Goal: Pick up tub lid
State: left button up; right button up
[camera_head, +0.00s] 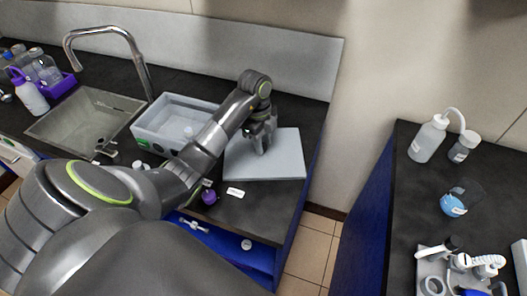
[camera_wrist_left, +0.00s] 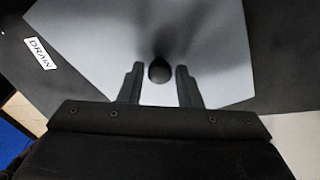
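The tub lid (camera_head: 285,165) is a flat light-grey plate lying on the dark counter, right of the grey tub (camera_head: 150,128). In the left wrist view the lid (camera_wrist_left: 215,45) fills most of the upper picture, with a round dark knob (camera_wrist_left: 159,71) at its middle. My left gripper (camera_head: 262,150) points down over the lid. In the left wrist view its two fingers (camera_wrist_left: 159,84) are apart, one on each side of the knob, with gaps between them and it. The knob is hidden by the gripper in the head view. My right gripper is not in view.
A sink (camera_head: 85,115) with a tall faucet (camera_head: 112,32) is left of the tub. A small purple item (camera_head: 209,197) and a white label (camera_head: 235,192) lie near the counter's front; the label reads DRAIN in the wrist view. Bottles (camera_head: 428,140) stand on the separate right counter.

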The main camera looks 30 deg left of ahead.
pick_arm(q)
grip_shut()
jog(key=shift+r, duration=0.15)
